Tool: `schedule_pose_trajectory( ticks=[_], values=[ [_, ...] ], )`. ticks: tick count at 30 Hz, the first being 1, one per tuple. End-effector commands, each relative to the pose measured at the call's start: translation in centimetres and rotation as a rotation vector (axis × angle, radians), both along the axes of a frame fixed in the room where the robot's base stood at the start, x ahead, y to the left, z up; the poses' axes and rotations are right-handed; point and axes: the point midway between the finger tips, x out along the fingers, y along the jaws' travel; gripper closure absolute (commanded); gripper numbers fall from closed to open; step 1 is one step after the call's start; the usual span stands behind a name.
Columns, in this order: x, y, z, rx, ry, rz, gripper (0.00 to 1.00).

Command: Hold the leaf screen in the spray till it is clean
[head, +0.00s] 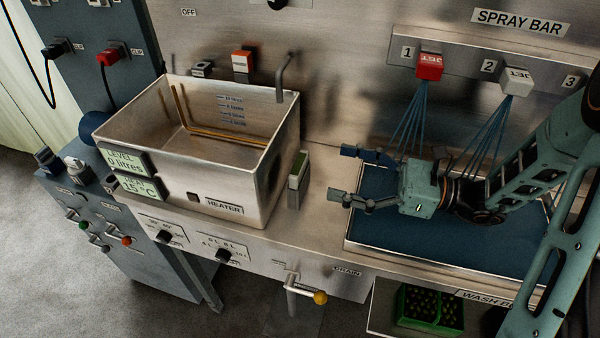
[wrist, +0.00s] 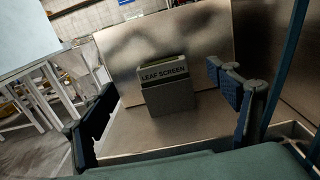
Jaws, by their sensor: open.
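A small grey block labelled LEAF SCREEN (wrist: 168,96) stands ahead of my gripper in the wrist view, against the steel tank wall. In the head view it is the small upright piece (head: 298,170) right of the heater tank. A lighter plate shows at its top; I cannot tell how dirty the screen is. My gripper (head: 351,176) is open and empty, its fingers pointing left toward the block, apart from it, over the wash bed's left edge. The spray bar (head: 505,45) carries a red jet 1 (head: 430,66) and a white jet 2 (head: 516,81); blue streams fall from both.
The steel heater tank (head: 235,192) stands left of the block; its displays read 0 litres and 15 °C. The blue wash bed (head: 390,240) lies under my arm. A drain lever with a yellow knob (head: 320,298) juts out in front.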

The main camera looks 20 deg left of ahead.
Motion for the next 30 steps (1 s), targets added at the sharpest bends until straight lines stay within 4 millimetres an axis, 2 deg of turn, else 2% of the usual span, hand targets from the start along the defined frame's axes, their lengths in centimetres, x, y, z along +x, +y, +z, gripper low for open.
schedule_pose_trajectory(
  ticks=[3, 11, 21, 30],
  values=[
    [-0.4, 2.1, 0.0, -0.001, 0.0, 0.005, 0.19],
    [-0.5, 4.3, -0.2, -0.004, 0.001, 0.002, 0.19],
    [-1.1, 8.7, -0.7, -0.004, 0.001, 0.003, 0.19],
    [-1.0, 9.0, -0.7, -0.004, 0.001, -0.001, 0.21]
  ],
)
